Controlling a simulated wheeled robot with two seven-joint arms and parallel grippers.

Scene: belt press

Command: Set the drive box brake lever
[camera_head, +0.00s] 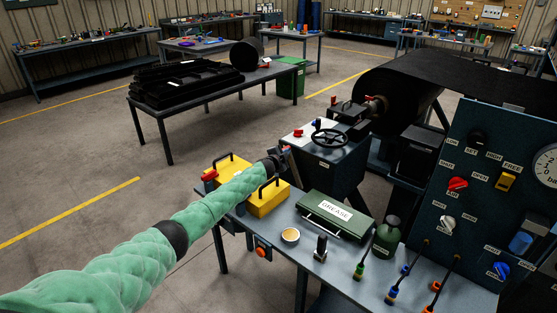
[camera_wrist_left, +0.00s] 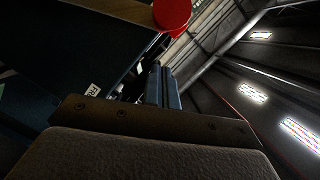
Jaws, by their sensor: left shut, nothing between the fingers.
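The drive box (camera_head: 322,163) is a dark blue cabinet with a black handwheel (camera_head: 331,137) on its pale top. My left arm reaches to the left side of the box, and my left gripper (camera_head: 286,158) is beside that side. In the left wrist view its fingers (camera_wrist_left: 162,88) are shut with nothing between them. A round red knob (camera_wrist_left: 172,14) shows just beyond the fingertips, apart from them in the picture. It looks like the lever's knob, but its shaft is mostly hidden. A small white label (camera_wrist_left: 93,90) is on the dark surface left of the fingers. My right gripper is not in view.
A yellow toolbox (camera_head: 266,200) lies under my left forearm on the near bench. A green grease case (camera_head: 336,213), a small bowl (camera_head: 290,235) and a green bottle (camera_head: 387,236) stand there too. A control panel (camera_head: 480,190) is at the right. Open floor lies at the left.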

